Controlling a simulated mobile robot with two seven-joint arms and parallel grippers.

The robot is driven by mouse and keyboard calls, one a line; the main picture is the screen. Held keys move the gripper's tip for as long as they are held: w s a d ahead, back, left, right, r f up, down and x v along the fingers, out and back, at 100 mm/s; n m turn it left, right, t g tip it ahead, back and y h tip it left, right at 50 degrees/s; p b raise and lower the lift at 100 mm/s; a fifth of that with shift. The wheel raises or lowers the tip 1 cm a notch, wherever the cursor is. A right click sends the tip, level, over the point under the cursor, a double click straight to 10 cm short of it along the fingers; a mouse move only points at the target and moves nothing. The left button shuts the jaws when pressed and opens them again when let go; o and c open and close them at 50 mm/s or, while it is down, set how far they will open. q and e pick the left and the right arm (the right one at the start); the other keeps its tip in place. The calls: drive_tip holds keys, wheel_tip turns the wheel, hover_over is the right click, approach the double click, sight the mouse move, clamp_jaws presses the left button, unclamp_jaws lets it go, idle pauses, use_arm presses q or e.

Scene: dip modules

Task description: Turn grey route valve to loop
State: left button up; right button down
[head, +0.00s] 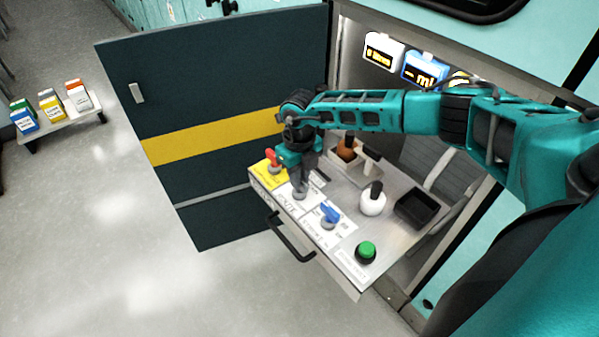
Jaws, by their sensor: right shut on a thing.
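My right gripper (301,183) points down over the control panel (345,235) and is shut on the grey route valve (300,192). The gripper hides most of this valve, so I cannot tell which way its handle points. A red-handled valve (272,157) stands to its left on a yellow label. A blue-handled valve (330,213) stands to its right on a white label. The printed words on the labels are too small to read for certain. My left gripper is not in view.
A green button (366,251) sits at the panel's near corner. Behind the valves are a white pot with a black handle (373,200), a brown-topped item (347,147) and a black tray (416,207). A dark door (220,110) stands open at left.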

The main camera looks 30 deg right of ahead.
drive_tip(key=shift+m, duration=0.3)
drive_tip(key=c, duration=1.1)
unclamp_jaws()
drive_tip(key=shift+r, duration=0.15)
wheel_tip(320, 180, up, 13)
drive_tip(key=shift+f+p, duration=0.15)
drive_tip(key=shift+p, duration=0.25)
